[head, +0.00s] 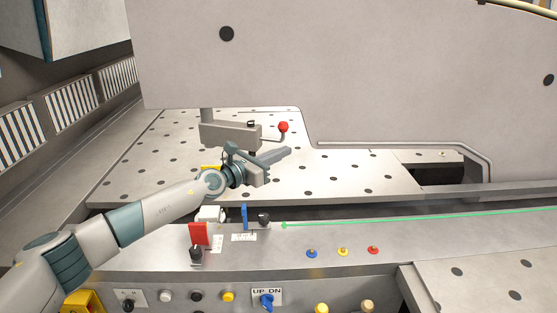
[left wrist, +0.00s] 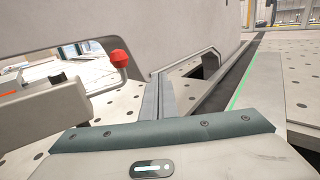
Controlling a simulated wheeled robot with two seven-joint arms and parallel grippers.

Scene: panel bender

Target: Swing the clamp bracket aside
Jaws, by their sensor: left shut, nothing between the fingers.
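The clamp bracket (head: 228,133) is a grey bar above the perforated table, with a lever ending in a red ball knob (head: 283,127) at its right end. In the left wrist view the bracket (left wrist: 45,112) is at the left, and its red knob (left wrist: 120,59) stands up left of my fingers. My left gripper (head: 286,152) is shut and empty, just in front of and below the knob. In the left wrist view its closed fingers (left wrist: 158,98) point forward, to the right of the bracket; they appear apart from it. My right gripper is not in view.
A large grey machine panel (head: 330,60) stands behind the bracket. The perforated table (head: 340,185) is clear to the right. In front is a ledge with a red flag-shaped part (head: 199,234), a blue upright piece (head: 244,216), coloured buttons (head: 343,251) and a green line (head: 420,217).

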